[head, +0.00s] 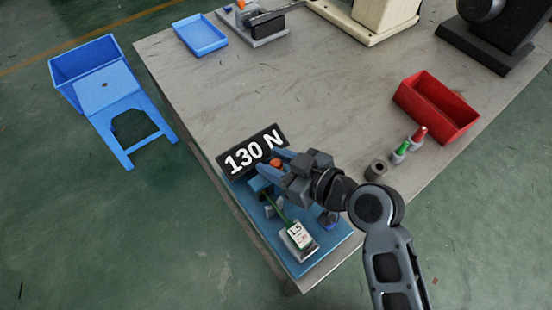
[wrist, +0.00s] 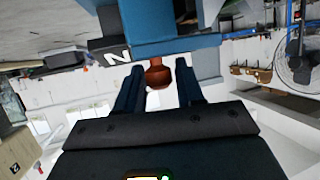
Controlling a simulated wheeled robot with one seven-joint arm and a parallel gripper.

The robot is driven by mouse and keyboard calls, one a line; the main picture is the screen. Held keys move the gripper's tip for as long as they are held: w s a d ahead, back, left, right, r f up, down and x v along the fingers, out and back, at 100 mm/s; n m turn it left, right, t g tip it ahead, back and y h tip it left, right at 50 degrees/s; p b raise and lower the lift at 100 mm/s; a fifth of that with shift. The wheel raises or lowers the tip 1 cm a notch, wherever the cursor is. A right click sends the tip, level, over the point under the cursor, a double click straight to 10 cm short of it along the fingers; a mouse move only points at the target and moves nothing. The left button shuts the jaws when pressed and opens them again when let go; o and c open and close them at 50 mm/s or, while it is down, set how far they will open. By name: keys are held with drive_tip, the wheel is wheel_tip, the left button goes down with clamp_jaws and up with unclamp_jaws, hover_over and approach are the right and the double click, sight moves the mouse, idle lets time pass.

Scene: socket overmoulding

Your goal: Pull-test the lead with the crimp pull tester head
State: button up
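The crimp pull tester stands on a blue base plate (head: 262,222) at the table's near corner. Its black display (head: 251,151) reads 130 N, and the display's edge with an N also shows in the wrist view (wrist: 118,56). My gripper (head: 277,161) is at the tester head, its fingers on either side of an orange knob (wrist: 158,75). A thin dark green lead (head: 279,209) runs along the tester toward a small block with a white label (head: 299,235) reading 1.5 above smaller print. The lead's clamped end is partly hidden by my gripper.
A red bin (head: 436,107), a green-topped bottle (head: 400,152), a red-topped bottle (head: 418,138) and a grey ring (head: 376,170) stand to the right. A blue tray (head: 200,35) and machines are at the back. The table's middle is clear.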

drive_tip(key=shift+c, duration=0.4)
clamp_jaws()
drive_tip(key=shift+d, duration=0.1)
drive_tip(key=w+d+b, duration=0.2)
drive_tip(key=d, duration=0.1)
drive_tip(key=shift+w+d+f, duration=0.1)
drive_tip(key=shift+w+f, duration=0.05)
drive_tip(key=shift+w+d, duration=0.15)
drive_tip(key=shift+d, duration=0.15)
drive_tip(key=shift+o, duration=0.4)
unclamp_jaws()
drive_tip(key=shift+w+d, duration=0.1)
